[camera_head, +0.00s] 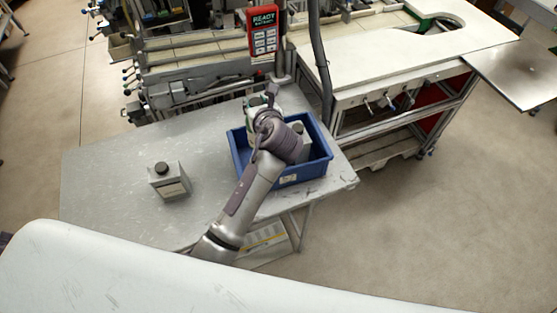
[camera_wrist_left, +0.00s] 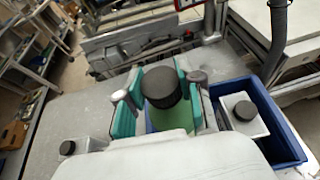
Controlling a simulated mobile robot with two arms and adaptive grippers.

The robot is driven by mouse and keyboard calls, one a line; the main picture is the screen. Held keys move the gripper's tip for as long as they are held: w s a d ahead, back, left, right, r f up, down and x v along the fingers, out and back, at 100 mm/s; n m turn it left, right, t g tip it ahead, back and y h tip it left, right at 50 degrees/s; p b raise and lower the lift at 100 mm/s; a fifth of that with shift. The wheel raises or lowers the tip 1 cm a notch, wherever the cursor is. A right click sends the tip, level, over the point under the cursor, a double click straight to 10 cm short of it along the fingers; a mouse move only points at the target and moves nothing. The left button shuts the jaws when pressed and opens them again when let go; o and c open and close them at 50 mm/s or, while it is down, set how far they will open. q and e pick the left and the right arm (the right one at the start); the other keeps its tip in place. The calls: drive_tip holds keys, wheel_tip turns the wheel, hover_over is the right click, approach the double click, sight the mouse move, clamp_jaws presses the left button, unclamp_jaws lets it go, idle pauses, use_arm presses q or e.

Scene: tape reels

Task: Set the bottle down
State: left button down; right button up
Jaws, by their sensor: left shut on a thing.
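My left gripper (camera_wrist_left: 158,95) is shut on a bottle with a black cap (camera_wrist_left: 162,86) and a green body, between teal finger pads. In the head view my left gripper (camera_head: 262,108) is at the far left part of the blue bin (camera_head: 318,170), and my arm hides most of the held bottle. I cannot tell whether the bottle's base touches anything. A grey bottle with a black cap (camera_wrist_left: 243,112) stands inside the bin, right of the gripper; part of it also shows in the head view (camera_head: 303,146). My right gripper is not in view.
Another grey black-capped bottle (camera_head: 171,184) stands on the grey table (camera_head: 110,175), left of the bin. A red and grey control box (camera_head: 264,31) and a hanging dark hose (camera_head: 321,65) are behind the bin. The table's left part is mostly clear.

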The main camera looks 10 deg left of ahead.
use_arm(q)
wheel_tip(320, 180, down, 3)
drive_tip(key=shift+w, duration=0.15)
wheel_tip(320, 180, down, 6)
drive_tip(key=b, duration=0.3)
drive_tip(key=shift+r, duration=0.2)
drive_tip(key=shift+f+b, duration=0.3)
drive_tip(key=shift+b, duration=0.35)
wheel_tip(320, 180, down, 4)
drive_tip(key=b, duration=0.5)
drive_tip(key=shift+r, duration=0.25)
drive_tip(key=c, duration=0.7)
unclamp_jaws()
drive_tip(key=shift+f, duration=0.2)
drive_tip(key=shift+c, duration=0.2)
